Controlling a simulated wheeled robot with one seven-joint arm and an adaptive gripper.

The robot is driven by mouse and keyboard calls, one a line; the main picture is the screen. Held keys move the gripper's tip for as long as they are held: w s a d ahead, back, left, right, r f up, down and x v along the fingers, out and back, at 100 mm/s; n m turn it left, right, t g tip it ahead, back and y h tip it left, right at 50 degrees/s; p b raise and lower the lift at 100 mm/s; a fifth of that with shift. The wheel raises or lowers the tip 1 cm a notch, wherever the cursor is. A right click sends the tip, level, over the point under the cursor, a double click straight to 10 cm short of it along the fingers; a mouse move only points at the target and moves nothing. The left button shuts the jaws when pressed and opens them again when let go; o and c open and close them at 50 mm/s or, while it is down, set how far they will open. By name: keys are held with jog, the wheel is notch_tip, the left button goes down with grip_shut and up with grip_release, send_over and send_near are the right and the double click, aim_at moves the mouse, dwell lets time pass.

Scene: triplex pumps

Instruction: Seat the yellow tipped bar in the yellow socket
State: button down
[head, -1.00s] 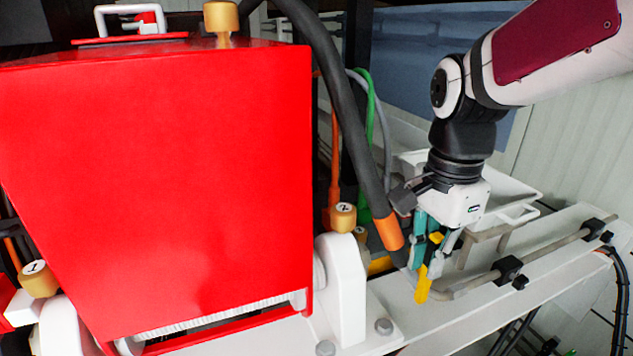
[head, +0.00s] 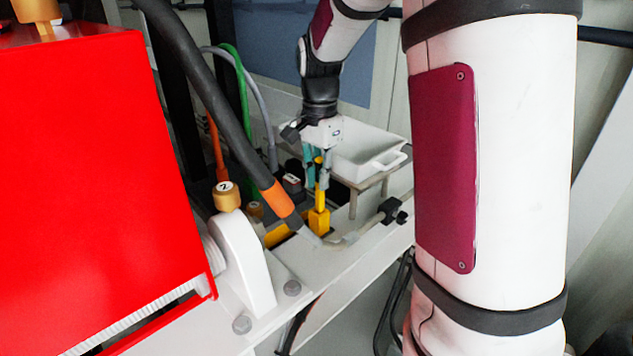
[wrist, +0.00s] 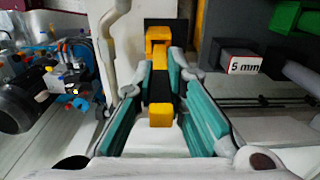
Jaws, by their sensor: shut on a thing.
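My gripper (head: 317,172) is shut on the yellow tipped bar (head: 321,192), which stands roughly upright in the head view. In the wrist view the bar's near yellow end (wrist: 160,114) and dark middle lie between the teal fingers of my gripper (wrist: 163,88). A wider yellow block (head: 319,222) shows at the bar's lower end, low beside the white beam. I cannot tell whether this block is part of the bar or the yellow socket. More yellow (wrist: 158,48) shows beyond the fingers in the wrist view, against a black part.
An orange-ended dark hose (head: 275,198) runs close left of my gripper. A white tray (head: 365,155) stands behind right. A grey rod with a black clamp (head: 390,209) lies on the white beam. The red housing (head: 90,180) fills the left. A "5 mm" block (wrist: 243,62) is right.

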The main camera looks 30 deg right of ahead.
jog(key=shift+s+f, duration=0.25)
jog(key=shift+f, duration=1)
jog(key=c, duration=1.6)
grip_release()
jog(key=shift+w, duration=0.15)
jog(key=shift+c, duration=0.2)
jog(key=shift+r, duration=0.1)
